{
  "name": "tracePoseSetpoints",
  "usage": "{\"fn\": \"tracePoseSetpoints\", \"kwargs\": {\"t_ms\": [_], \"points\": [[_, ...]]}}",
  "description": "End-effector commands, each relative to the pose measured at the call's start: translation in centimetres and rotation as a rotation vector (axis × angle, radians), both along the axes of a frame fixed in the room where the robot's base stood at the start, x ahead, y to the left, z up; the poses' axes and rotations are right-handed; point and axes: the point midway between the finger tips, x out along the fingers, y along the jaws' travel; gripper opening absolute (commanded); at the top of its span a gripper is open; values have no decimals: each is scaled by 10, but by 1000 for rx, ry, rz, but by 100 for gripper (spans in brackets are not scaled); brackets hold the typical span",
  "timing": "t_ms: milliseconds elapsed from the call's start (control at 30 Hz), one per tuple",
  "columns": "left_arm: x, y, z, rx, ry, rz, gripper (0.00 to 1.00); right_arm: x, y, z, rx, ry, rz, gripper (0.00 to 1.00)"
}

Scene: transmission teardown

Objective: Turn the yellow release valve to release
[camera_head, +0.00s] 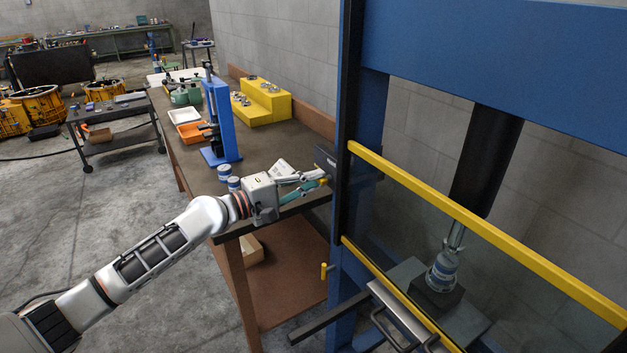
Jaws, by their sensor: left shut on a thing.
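My left gripper (318,180) reaches in from the left to the side of a blue press frame (367,120). It is shut on a small yellow valve (323,181) beside the dark box (327,160) on the frame's left post. The gripper fingers cover most of the valve, so I cannot tell which way it is turned. My right gripper is not in view.
A yellow-railed guard (480,228) covers the press front. A metal part (441,270) stands under the press ram (484,160). The workbench (262,163) behind holds a blue stand (222,122), a yellow stepped block (262,103) and trays. A grey cart (118,138) stands at left; the floor between is clear.

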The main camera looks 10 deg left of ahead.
Motion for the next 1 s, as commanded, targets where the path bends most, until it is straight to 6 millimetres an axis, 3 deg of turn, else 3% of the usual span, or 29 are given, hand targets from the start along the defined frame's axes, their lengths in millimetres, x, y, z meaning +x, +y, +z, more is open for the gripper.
{"fn": "tracePoseSetpoints", "kwargs": {"t_ms": [233,267,300,733,1000], "points": [[0,1,0,0,0,2,0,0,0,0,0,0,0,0],[0,1,0,0,0,2,19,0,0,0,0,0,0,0],[0,1,0,0,0,2,26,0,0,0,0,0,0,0],[-4,4,0,1,-1,1,26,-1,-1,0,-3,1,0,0],[-38,38,-1,3,1,2,26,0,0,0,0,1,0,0]]}}
